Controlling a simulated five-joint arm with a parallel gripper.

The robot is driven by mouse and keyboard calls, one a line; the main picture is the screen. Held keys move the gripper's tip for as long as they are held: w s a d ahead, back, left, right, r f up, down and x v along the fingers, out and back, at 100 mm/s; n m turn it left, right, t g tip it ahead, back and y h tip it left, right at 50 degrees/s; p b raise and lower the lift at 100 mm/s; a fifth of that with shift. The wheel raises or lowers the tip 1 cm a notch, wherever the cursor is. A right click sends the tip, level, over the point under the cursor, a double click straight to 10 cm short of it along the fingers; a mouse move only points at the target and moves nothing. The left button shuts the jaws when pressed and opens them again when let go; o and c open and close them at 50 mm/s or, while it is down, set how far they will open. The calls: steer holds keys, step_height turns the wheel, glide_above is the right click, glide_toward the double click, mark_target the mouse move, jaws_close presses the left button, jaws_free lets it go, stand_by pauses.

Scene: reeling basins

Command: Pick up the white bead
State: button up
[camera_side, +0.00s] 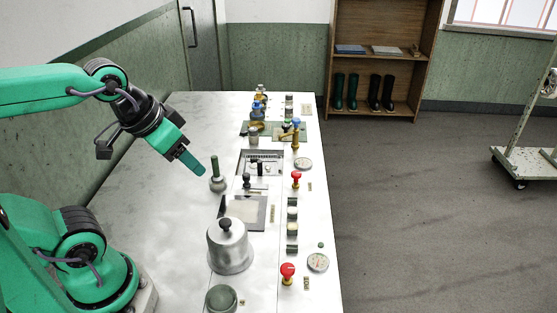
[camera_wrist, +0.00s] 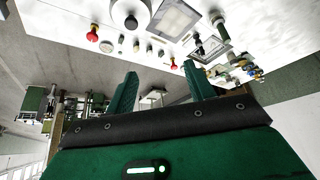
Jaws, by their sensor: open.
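My gripper (camera_side: 193,162) is at the left in the side view, above the white worktop and left of the row of fittings. In the wrist view its two green fingers (camera_wrist: 161,85) stand apart with nothing held between them. I cannot make out a white bead for certain in either view. It may be hidden or too small to tell among the fittings.
The worktop's left part is clear.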

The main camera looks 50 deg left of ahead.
steer(key=shift+w, duration=0.1)
steer(key=n+g, duration=0.5)
steer(key=n, duration=0.2)
glide_above(293, 208)
steer(key=f, duration=1.5)
steer(key=shift+s+f, duration=0.1)
steer(key=shift+s, duration=0.2)
steer(key=shift+w+a+f, duration=0.1)
steer(key=shift+f, duration=1.85)
steer(key=shift+w+f, duration=0.1)
steer(key=shift+f, duration=1.85)
jaws_close()
